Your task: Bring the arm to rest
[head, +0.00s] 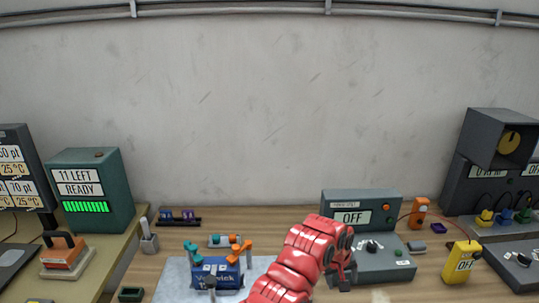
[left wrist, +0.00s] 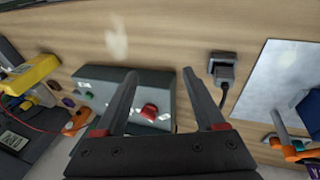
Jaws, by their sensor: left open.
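My left arm (head: 300,258), with red segments, reaches in from the bottom middle of the head view. Its dark left gripper (head: 342,274) is in front of the grey control box with an "OFF" display (head: 352,217). In the left wrist view the two fingers of my left gripper (left wrist: 159,73) are spread apart with nothing between them. The grey box (left wrist: 95,72) with a red knob (left wrist: 149,112) lies beyond and below the fingers. I cannot tell the exact height above it. My right gripper is not in view.
A blue block (head: 217,273) with orange-handled parts sits on a pale mat (head: 174,278) left of the arm. A yellow meter (head: 462,262) stands to the right. In the wrist view a dark plug-like piece (left wrist: 222,68) with a cable lies near the right finger.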

